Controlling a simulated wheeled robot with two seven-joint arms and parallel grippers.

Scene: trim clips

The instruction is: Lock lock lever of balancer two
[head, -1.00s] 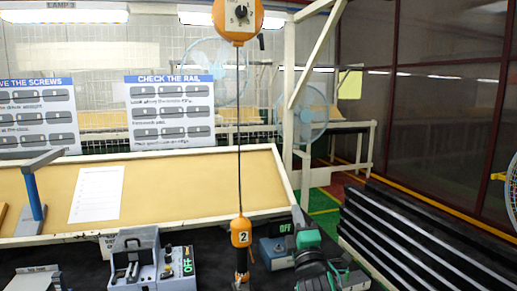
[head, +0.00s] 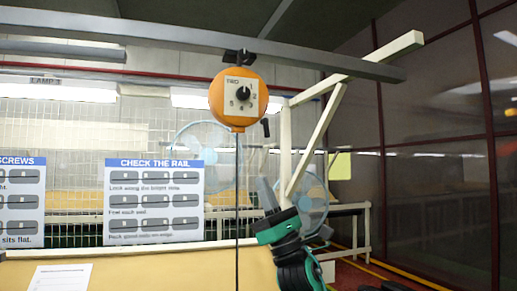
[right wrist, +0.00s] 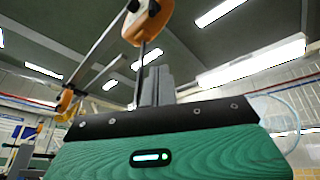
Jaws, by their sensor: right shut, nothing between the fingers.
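Balancer two (head: 238,112), a round orange housing with a dial plate, hangs from the overhead rail. The plate reads "TWO" and has a black knob. Its dark lock lever (head: 266,128) sticks out at the lower right and points down. My right gripper (head: 268,195), with grey fingers on a green and black wrist, is raised below and slightly right of the lever, apart from it. Its fingers are shut and empty. In the right wrist view the fingers (right wrist: 155,87) point up toward the orange housing (right wrist: 148,22). My left gripper is out of view.
The balancer's cable (head: 238,200) runs straight down, left of my right gripper. A grey rail (head: 180,54) and a cream post with a diagonal brace (head: 315,140) stand near. A "CHECK THE RAIL" board (head: 153,200) is behind. Another orange unit (right wrist: 66,101) shows in the right wrist view.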

